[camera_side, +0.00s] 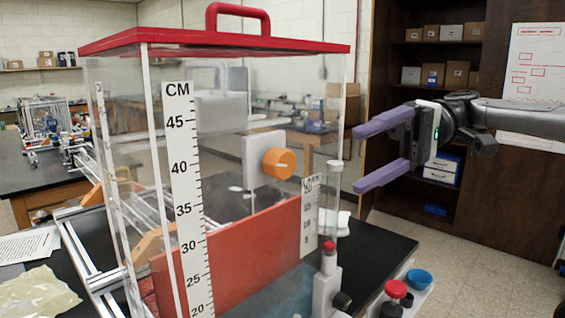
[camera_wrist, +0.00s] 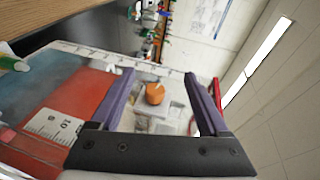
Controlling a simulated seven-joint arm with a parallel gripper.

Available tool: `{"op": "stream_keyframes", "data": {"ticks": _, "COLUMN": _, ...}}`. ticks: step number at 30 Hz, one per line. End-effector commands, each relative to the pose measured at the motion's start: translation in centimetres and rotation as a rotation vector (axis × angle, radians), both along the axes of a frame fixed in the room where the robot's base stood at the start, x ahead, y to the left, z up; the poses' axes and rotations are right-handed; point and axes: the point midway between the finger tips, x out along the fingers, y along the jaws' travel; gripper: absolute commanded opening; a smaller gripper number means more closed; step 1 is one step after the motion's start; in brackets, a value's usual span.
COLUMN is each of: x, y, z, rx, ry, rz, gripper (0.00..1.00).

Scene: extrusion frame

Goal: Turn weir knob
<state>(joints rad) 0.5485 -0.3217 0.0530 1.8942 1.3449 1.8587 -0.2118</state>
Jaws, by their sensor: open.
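The weir knob is an orange round knob (camera_side: 279,163) with a pale line across its face. It sits on a light grey plate (camera_side: 257,160) at the clear tank, above the red weir panel (camera_side: 230,255). My gripper (camera_side: 362,158) is open and empty, with purple fingers, to the right of the tank and apart from the knob. In the wrist view the knob (camera_wrist: 155,93) shows between the two fingers (camera_wrist: 160,76), some way beyond them. The red panel (camera_wrist: 85,95) lies to its left there.
The tank has a red lid (camera_side: 215,42) with a handle and a white centimetre scale (camera_side: 187,200) on its front. A clear upright tube (camera_side: 330,200) stands at its right side. Red-capped fittings (camera_side: 396,290) and a blue cup (camera_side: 419,279) are low at right. The air around my gripper is clear.

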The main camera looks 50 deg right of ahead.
Motion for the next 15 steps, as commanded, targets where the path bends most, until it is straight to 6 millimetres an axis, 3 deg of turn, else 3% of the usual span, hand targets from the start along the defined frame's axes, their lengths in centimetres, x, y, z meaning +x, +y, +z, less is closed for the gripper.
{"op": "stream_keyframes", "data": {"ticks": 3, "x": 2.8, "y": -3.8, "z": 1.0, "rx": 0.06, "ry": -0.007, "rz": -0.098, "gripper": 0.79}}
{"op": "stream_keyframes", "data": {"ticks": 6, "x": 3.6, "y": -5.4, "z": 0.6, "rx": 0.07, "ry": 0.009, "rz": -0.143, "gripper": 0.79}}
{"op": "stream_keyframes", "data": {"ticks": 10, "x": 3.8, "y": -5.5, "z": 0.5, "rx": 0.071, "ry": 0.012, "rz": -0.16, "gripper": 0.79}}
{"op": "stream_keyframes", "data": {"ticks": 15, "x": 4.4, "y": -3.9, "z": 0.2, "rx": 0.07, "ry": 0.013, "rz": -0.155, "gripper": 0.79}}
